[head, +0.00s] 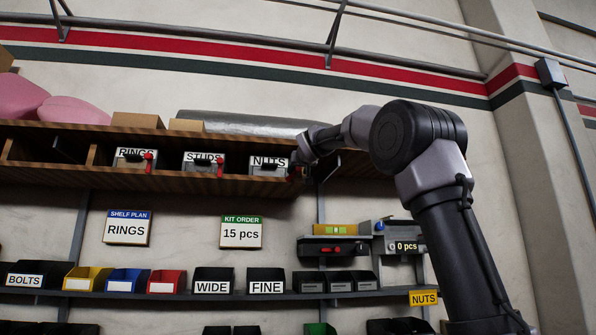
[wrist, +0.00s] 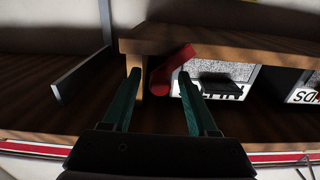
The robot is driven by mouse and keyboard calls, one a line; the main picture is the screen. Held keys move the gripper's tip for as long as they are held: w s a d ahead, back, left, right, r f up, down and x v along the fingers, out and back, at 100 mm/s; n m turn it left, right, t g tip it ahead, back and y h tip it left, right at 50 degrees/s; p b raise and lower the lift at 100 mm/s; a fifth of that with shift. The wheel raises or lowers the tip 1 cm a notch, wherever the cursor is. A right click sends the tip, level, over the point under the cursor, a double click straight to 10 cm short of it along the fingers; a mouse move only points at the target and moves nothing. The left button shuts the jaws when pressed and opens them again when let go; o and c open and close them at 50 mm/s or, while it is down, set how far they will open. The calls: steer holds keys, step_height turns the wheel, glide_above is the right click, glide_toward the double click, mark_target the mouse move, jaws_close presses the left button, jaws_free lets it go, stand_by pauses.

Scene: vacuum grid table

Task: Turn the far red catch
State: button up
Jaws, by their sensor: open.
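Three labelled compartments sit in the upper wooden shelf, RINGS (head: 135,154), STUDS (head: 203,158) and NUTS (head: 268,162). Red catches stand at the RINGS (head: 149,163) and STUDS (head: 221,167) compartments. The catch beside NUTS is mostly hidden by my gripper (head: 298,170) in the head view. In the wrist view this red catch (wrist: 172,72) lies slanted at the edge of the upside-down NUTS label (wrist: 212,91). My gripper (wrist: 158,75) is open, with one green finger on each side of the catch's lower end. I cannot tell whether they touch.
The wooden shelf (head: 60,172) edge runs close to my gripper. Below hang a RINGS shelf plan (head: 127,228) and a 15 pcs kit order card (head: 241,233). A scale (head: 405,246) reads 0 pcs. Several bins line the lower shelf. Boxes and a grey roll (head: 250,124) lie on top.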

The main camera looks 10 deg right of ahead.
jaws_close()
steer(key=shift+w+a+n, duration=0.1)
steer(key=shift+a+n, duration=0.05)
steer(key=shift+n, duration=0.25)
stand_by(0.5)
steer(key=shift+a+r+n, duration=0.1)
steer(key=shift+a+n, duration=0.4)
steer(key=shift+n, duration=0.85)
steer(key=shift+a+r+n, duration=0.1)
steer(key=shift+a+n, duration=0.35)
steer(key=shift+n, duration=0.95)
steer(key=shift+a+r+n, duration=0.1)
steer(key=shift+a+n, duration=0.4)
steer(key=shift+n, duration=0.85)
